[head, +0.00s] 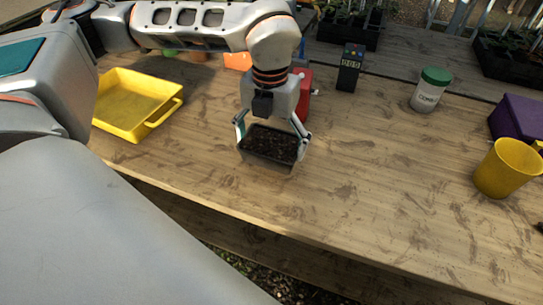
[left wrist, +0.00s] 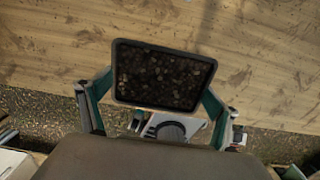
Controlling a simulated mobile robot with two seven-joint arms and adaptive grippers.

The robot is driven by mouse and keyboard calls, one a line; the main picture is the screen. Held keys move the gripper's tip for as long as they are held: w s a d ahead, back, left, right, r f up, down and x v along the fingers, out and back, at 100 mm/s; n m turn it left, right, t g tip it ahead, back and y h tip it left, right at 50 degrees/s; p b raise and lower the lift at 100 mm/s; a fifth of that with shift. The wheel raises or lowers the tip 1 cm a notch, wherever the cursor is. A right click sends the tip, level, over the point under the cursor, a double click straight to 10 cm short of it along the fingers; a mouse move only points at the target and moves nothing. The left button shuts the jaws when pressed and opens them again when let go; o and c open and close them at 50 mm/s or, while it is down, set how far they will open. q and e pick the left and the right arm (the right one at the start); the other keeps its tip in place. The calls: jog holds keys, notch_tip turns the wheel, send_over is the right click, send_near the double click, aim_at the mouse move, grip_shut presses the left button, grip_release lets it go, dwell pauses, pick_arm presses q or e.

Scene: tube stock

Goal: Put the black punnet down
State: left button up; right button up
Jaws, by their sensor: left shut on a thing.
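The black punnet (head: 268,158) is full of dark soil and shows near the middle of the head view, by the front edge of the wooden bench. My left gripper (head: 270,142) is shut on it, with one finger at each end of the punnet. In the left wrist view the punnet (left wrist: 163,75) sits level between the two fingers (left wrist: 158,108). I cannot tell whether its base touches the bench. My right gripper is not in view.
The wooden bench (head: 370,185) is clear to the right of the punnet. A yellow tray (head: 163,118) lies to the left. A red object (head: 306,90) stands behind the gripper. A black device with a display (head: 350,68), a green-lidded tub (head: 428,92), a yellow jug (head: 503,170) and a purple box (head: 518,118) stand further right.

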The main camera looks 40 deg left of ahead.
pick_arm(q)
jog(key=shift+f+b, duration=0.35)
jog(key=shift+f, duration=1.9)
jog(key=shift+f, duration=0.2)
jog(key=o, duration=1.1)
jog(key=shift+r, duration=0.1)
